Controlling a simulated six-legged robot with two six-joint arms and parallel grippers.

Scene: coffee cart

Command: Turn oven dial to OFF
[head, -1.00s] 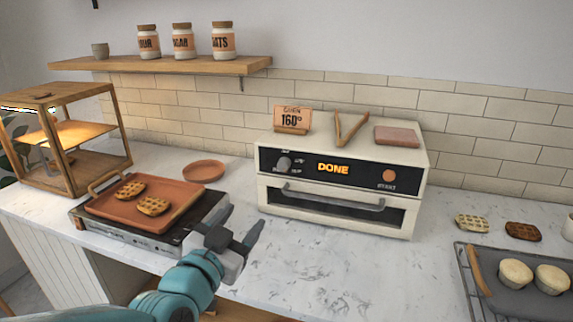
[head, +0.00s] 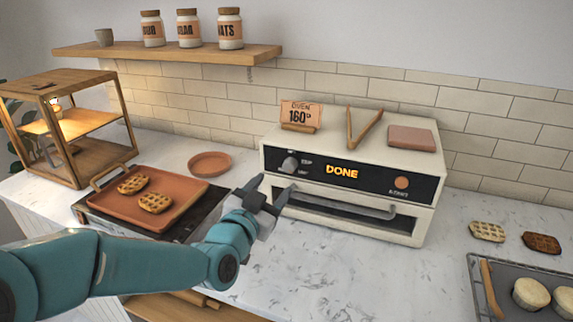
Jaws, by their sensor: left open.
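The white oven (head: 345,185) stands on the counter against the tiled wall. Its black front panel has a grey dial (head: 290,165) at the left, with small labels beside it that are too small to read surely. The display (head: 342,172) reads DONE, and an orange button (head: 402,183) is at the right. My left gripper (head: 268,188) is open and empty, just below and left of the dial, near the oven's front left corner. I see no contact with the dial. My right gripper is not in view.
The oven door handle (head: 335,203) juts out just right of the gripper. A terracotta tray (head: 118,201) with two waffles is at the left. A plate (head: 209,164) lies left of the oven. A baking tray (head: 515,303) is at the right. The counter before the oven is clear.

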